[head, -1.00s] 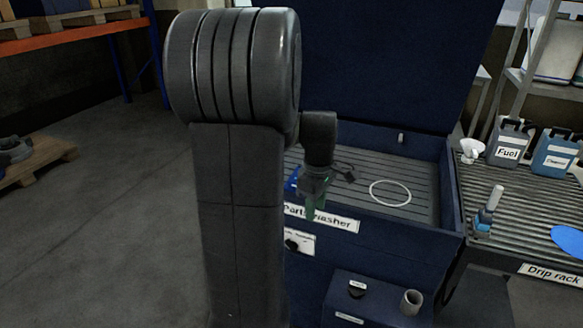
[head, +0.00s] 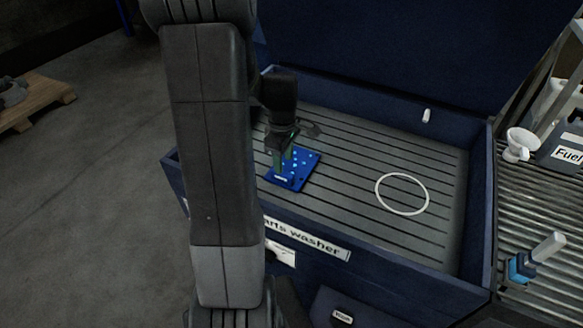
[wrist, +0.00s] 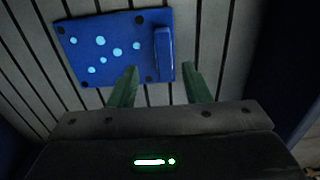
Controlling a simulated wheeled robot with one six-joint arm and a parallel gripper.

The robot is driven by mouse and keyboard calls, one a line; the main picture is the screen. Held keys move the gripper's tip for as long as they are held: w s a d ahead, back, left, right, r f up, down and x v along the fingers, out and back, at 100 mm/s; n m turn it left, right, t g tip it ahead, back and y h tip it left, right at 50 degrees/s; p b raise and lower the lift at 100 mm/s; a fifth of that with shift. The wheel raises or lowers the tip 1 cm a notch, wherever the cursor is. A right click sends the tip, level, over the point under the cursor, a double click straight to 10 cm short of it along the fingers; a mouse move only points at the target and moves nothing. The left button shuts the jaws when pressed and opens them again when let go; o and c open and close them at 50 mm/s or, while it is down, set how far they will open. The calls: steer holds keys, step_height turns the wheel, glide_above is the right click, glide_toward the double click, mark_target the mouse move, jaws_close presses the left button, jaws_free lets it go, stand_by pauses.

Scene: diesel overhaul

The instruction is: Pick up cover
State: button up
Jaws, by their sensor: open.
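The cover is a flat blue plate (head: 299,172) with light blue spots, lying on the slatted floor of the parts washer (head: 365,170). In the wrist view the cover (wrist: 98,52) shows dark spots near its corners and a raised blue bar (wrist: 163,54) along its right side. My gripper (head: 282,163) is over the cover's left part in the head view. In the wrist view its two green fingers (wrist: 158,84) are open, with the lower end of the bar between and just beyond their tips. I cannot tell whether they touch it.
A white ring outline (head: 378,194) marks the washer floor to the right. The washer's walls and raised lid (head: 400,50) surround the floor.

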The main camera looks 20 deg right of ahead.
mark_target(297, 170)
steer(key=f, duration=0.4)
steer(key=shift+s+a+f, duration=0.1)
steer(key=shift+a+f, duration=0.15)
steer(key=shift+f, duration=0.05)
jaws_close()
